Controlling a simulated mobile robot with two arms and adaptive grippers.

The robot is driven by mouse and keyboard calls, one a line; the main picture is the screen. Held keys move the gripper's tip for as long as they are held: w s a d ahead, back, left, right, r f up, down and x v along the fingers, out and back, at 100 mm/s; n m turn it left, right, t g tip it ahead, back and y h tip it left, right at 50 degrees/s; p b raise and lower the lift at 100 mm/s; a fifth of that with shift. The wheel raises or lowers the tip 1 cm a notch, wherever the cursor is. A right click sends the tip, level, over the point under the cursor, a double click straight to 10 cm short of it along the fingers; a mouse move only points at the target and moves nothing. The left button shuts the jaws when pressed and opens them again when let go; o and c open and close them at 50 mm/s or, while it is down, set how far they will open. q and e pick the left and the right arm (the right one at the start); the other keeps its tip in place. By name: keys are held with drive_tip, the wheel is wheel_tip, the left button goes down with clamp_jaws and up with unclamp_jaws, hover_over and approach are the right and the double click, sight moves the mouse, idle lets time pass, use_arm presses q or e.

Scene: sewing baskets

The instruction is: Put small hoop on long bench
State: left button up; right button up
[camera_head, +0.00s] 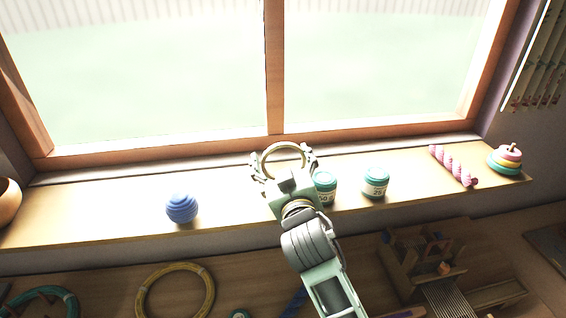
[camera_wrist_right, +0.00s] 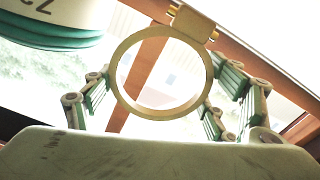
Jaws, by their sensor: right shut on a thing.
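The small hoop (camera_head: 282,144) is a round tan wooden ring, upright at the window ledge in the head view. In the wrist view the hoop (camera_wrist_right: 160,115) stands between the finger pads, with a brass screw clasp at its top. My right gripper (camera_head: 281,161) is shut on it, with a finger at either side of the ring. I cannot tell whether the hoop touches the ledge. A long wooden bench surface (camera_head: 250,268) lies below the ledge at the bottom. My left gripper is not in view.
Below lie a larger yellow hoop (camera_head: 142,289), a teal coil (camera_head: 69,301) and a wooden loom (camera_head: 410,268).

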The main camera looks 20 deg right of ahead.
drive_tip(key=shift+f, duration=0.5)
drive_tip(key=shift+f, duration=0.15)
drive_tip(key=o, duration=1)
drive_tip(key=shift+o, duration=0.2)
